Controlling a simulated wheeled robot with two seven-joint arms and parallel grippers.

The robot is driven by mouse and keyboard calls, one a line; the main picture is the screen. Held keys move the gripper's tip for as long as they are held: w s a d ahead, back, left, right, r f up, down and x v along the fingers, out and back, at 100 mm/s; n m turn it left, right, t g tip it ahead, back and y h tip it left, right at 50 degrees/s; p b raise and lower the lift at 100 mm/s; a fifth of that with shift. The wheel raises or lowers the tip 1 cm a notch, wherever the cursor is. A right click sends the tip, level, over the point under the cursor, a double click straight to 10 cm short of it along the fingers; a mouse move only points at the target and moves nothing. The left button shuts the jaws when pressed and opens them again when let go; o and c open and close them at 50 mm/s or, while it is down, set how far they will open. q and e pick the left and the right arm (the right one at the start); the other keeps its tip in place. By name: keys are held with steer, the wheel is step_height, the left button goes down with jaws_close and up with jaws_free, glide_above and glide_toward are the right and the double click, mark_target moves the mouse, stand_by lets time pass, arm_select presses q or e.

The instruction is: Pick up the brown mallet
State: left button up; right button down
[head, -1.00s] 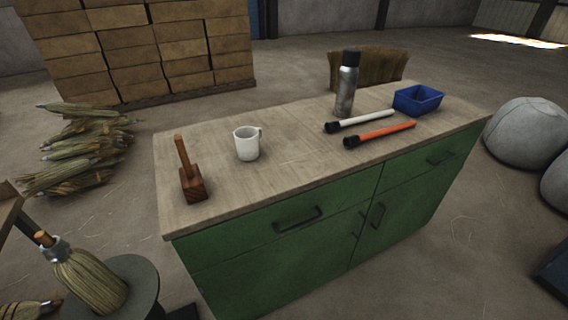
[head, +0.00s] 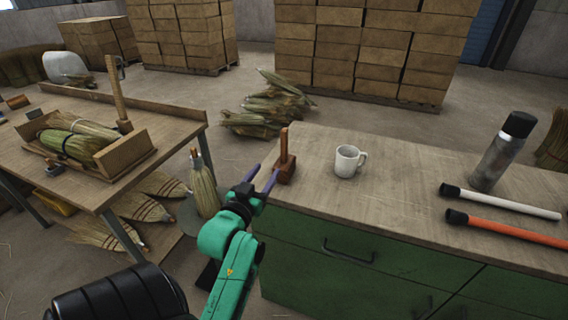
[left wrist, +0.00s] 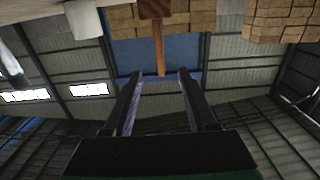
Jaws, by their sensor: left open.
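My left gripper (head: 263,176) is open and empty, just left of the mallet at the cabinet's edge. In the left wrist view the picture is upside down. There the mallet's handle (left wrist: 158,45) hangs from its head at the top edge, its end in line with the gap between the open fingers (left wrist: 160,78). The fingers do not appear to touch it. My right gripper is not in view.
A white mug (head: 348,160) stands right of the mallet. A spray can (head: 498,155), a white tube (head: 505,202) and an orange tube (head: 510,229) are farther right. A workbench (head: 165,125) with a wooden tray stands left. A broom (head: 204,188) is beside my arm.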

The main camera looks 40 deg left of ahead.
mark_target(283, 147)
arm_select(q)
steer(key=p+x, duration=0.4)
steer(key=x, duration=1)
steer(key=shift+r, duration=0.1)
steer(key=shift+w+a+f, duration=0.1)
steer(key=shift+w+f, duration=0.15)
steer(key=shift+s+r, duration=0.1)
jaws_close()
stand_by(0.3)
